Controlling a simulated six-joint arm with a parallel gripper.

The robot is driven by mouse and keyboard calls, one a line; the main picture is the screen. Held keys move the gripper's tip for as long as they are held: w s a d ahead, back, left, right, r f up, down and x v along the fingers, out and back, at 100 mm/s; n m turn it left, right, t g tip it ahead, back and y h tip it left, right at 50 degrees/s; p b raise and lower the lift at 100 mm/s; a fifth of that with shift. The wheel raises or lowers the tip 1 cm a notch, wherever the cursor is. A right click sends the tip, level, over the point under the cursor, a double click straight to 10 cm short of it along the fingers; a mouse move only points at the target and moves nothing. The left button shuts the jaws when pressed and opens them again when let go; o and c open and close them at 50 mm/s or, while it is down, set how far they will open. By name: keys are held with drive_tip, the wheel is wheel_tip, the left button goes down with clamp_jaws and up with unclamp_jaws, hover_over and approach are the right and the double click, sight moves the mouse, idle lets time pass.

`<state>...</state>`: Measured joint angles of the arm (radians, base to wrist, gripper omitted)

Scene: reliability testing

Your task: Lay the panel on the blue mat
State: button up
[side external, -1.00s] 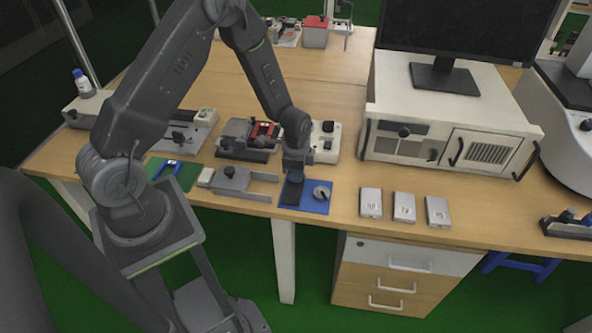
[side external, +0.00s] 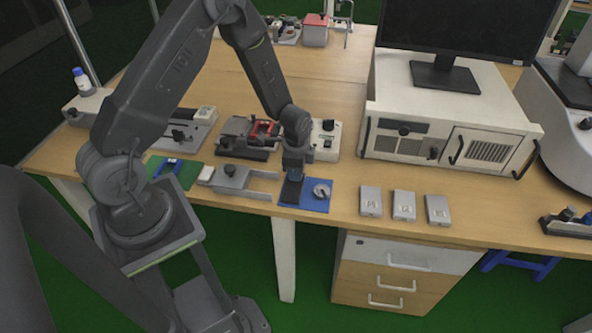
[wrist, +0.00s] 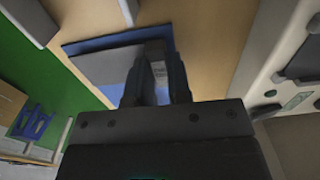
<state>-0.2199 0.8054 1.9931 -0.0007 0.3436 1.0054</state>
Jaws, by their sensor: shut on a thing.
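The blue mat (side external: 316,204) lies near the table's front edge and also shows in the wrist view (wrist: 92,43). The dark flat panel (side external: 291,191) is over the mat's left part. In the wrist view the panel (wrist: 105,67) looks grey, with blue mat showing along its edges. My gripper (side external: 294,175) is above the panel's far end, pointing down. In the wrist view its fingers (wrist: 159,68) are shut on the panel. I cannot tell whether the panel rests flat on the mat or hangs just above it.
A grey fixture (side external: 246,183) stands close to the left. Several small grey boxes, including one nearby (side external: 371,201), are right of the mat. A white instrument (side external: 325,140) stands behind.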

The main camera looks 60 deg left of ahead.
drive_tip(key=shift+f, duration=0.3)
idle(0.4)
drive_tip(key=o, duration=0.9)
drive_tip(key=shift+r, duration=3.05)
